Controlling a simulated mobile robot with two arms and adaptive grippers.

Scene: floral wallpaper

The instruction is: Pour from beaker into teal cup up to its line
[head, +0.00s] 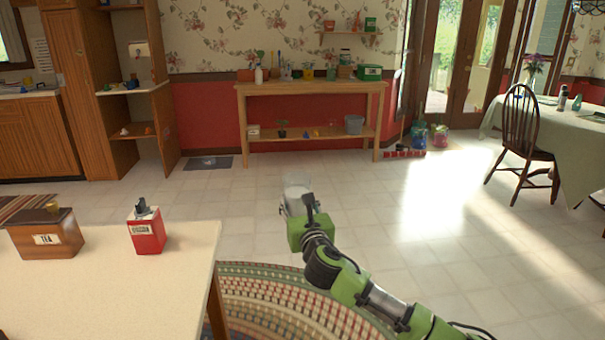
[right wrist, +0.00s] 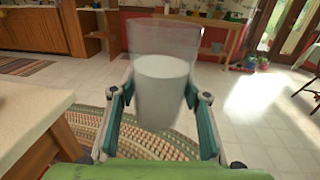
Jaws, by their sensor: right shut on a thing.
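My right gripper (right wrist: 160,118) is shut around a clear beaker (right wrist: 162,50). The beaker is upright and holds a whitish content to roughly the middle of its height. In the head view the beaker (head: 297,186) shows just beyond my green right gripper (head: 297,209), over the open floor to the right of the near table. No teal cup that I can make out stands on the near table. My left gripper is in neither view.
The near table (head: 120,290) bears a wooden TEA box (head: 45,236) and a red tin (head: 147,235). A braided rug (head: 290,300) lies beside it. A wooden shelf table (head: 310,88) with pots stands at the back wall. A chair (head: 522,140) and a cloth-covered table (head: 560,135) stand right.

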